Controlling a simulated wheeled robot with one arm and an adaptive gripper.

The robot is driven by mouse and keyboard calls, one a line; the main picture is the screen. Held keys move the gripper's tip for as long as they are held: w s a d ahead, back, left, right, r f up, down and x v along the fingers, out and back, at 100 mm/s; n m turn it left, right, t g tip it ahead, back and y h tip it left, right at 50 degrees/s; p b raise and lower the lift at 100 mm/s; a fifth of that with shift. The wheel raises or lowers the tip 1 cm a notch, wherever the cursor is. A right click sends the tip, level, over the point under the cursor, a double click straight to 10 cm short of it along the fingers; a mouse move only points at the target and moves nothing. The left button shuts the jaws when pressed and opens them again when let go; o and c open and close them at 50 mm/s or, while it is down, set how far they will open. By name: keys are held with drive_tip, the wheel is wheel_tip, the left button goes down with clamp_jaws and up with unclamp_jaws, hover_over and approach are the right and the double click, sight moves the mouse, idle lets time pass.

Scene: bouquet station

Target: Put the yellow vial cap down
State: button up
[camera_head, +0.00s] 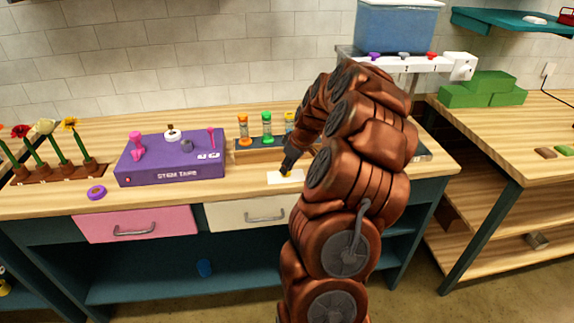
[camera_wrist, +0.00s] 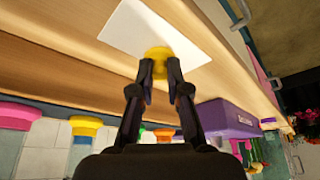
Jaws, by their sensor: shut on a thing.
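The yellow vial cap (camera_wrist: 157,54) sits between the fingertips of my gripper (camera_wrist: 160,72) in the wrist view. My gripper is shut on it. In the head view my gripper (camera_head: 287,168) points down at a white card (camera_head: 273,179) on the wooden counter, and a bit of yellow shows at its tip. The card (camera_wrist: 135,25) also shows behind the cap in the wrist view. I cannot tell whether the cap touches the card or hovers just over it.
A dark rack holds vials with orange (camera_head: 243,118), green (camera_head: 267,115) and yellow tops behind the card. Bare counter (camera_head: 235,185) lies left of the card.

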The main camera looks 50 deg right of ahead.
drive_tip(key=shift+f, duration=0.2)
drive_tip(key=shift+f, duration=0.2)
drive_tip(key=o, duration=0.7)
